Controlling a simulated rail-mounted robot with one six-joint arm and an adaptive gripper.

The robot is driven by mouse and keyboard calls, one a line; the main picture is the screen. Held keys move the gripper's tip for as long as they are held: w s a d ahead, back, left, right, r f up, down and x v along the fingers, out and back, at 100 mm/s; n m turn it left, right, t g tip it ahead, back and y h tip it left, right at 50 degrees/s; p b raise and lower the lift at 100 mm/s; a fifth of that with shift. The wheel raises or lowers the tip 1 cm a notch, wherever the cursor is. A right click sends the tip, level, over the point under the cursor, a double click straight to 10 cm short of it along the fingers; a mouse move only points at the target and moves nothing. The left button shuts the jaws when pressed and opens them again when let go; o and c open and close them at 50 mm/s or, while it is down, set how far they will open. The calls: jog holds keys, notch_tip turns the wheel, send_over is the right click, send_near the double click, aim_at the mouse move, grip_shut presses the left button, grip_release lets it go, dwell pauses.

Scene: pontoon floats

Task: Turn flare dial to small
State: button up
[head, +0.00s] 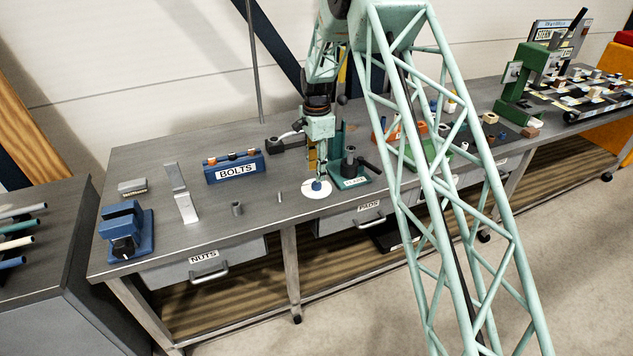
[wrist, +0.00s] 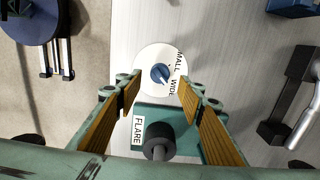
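In the head view the blue knob (head: 317,185) and white plate (head: 306,190) lie at the bench's front edge. Which word the knob points to is too small to tell. The green flare tool (wrist: 186,118) has a FLARE label and a dark cylinder. My gripper (wrist: 159,86) has its orange-padded fingers apart, one on each side of the knob in the picture. In the head view my gripper (head: 318,167) hangs just above the knob; contact is not visible.
A blue BOLTS rack (head: 235,168), a grey bracket (head: 182,193) and a blue vise (head: 125,232) stand to the left. A green tool with a dark post (head: 350,169) stands close to the right of my gripper. Bench space left of the plate is mostly clear.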

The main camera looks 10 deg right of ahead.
aim_at(316, 184)
jog(key=shift+f, duration=2.85)
jog(key=c, duration=0.9)
jog(key=shift+o, duration=0.2)
